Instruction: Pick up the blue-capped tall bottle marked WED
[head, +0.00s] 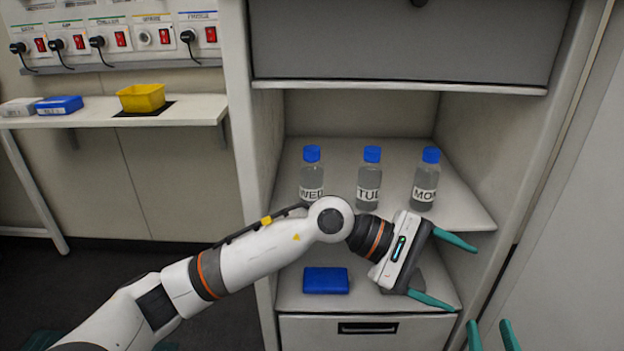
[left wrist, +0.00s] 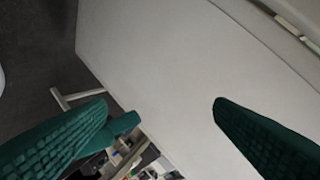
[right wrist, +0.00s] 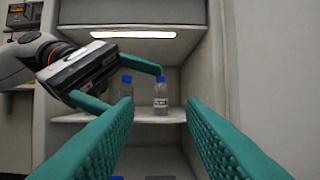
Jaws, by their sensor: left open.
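The bottle marked WED (head: 312,172) is clear with a blue cap and stands upright at the left of the cabinet shelf (head: 456,207); my left arm passes in front of its lower part. Matching bottles marked TUE (head: 369,178) and MON (head: 425,182) stand to its right. My left gripper (head: 464,278) is open and empty, in front of the cabinet's right side, pointing right, away from WED. My right gripper (head: 490,331) is open and empty at the bottom right, facing the cabinet. In the right wrist view two bottles show; WED cannot be made out there.
A blue box (head: 326,281) lies on the lower shelf beside a grey object partly hidden by my left gripper. Cabinet walls and the grey panel (head: 400,40) above enclose the bottle shelf. A side bench (head: 195,108) at left holds a yellow bin (head: 141,97) and small boxes.

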